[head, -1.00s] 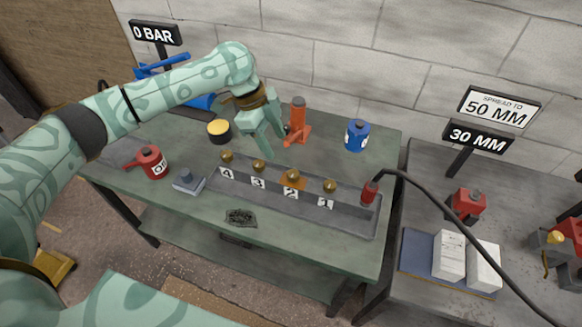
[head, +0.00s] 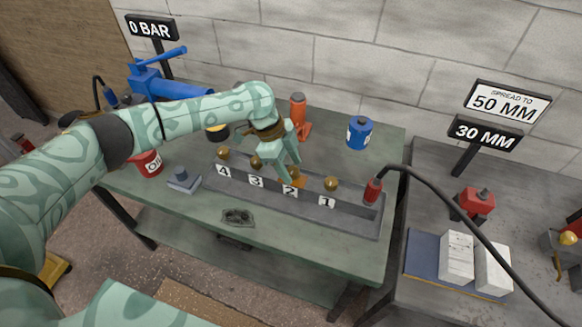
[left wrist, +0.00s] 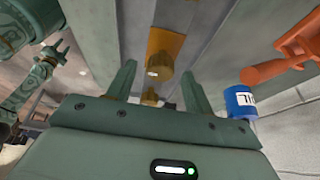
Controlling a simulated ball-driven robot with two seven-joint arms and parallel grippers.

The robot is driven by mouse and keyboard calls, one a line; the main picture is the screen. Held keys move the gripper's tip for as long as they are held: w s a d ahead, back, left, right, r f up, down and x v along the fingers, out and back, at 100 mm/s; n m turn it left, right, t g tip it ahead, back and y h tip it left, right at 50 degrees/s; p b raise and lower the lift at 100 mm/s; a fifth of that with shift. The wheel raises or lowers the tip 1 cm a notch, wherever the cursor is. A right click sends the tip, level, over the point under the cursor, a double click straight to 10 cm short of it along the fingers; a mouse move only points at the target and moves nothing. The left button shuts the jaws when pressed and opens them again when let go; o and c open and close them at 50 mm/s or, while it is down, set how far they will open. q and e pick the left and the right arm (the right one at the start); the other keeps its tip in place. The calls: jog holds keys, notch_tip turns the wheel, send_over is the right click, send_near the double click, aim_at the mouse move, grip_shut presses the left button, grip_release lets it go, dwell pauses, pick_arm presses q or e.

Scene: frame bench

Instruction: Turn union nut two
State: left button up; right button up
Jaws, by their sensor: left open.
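Union nut two is the orange and brass fitting (head: 297,173) behind the label 2 on the grey manifold tray (head: 350,220). In the head view, my left gripper (head: 290,165) is directly over it and partly hides it. In the left wrist view, the orange fitting with its brass end (left wrist: 160,55) shows ahead, between the lines of the two open fingers (left wrist: 160,82). The fingers look apart from it, with nothing held. My right gripper (left wrist: 54,52) shows small at the left of the left wrist view; its jaws are unclear.
Brass nuts one (head: 331,184), three (head: 256,162) and four (head: 223,153) flank it. A red plug with a black hose (head: 373,190) is at the tray's right end.

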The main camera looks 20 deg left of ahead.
pick_arm(q)
jog(key=shift+d+f, duration=0.15)
jog(key=shift+f, duration=0.15)
jog(key=c, duration=1)
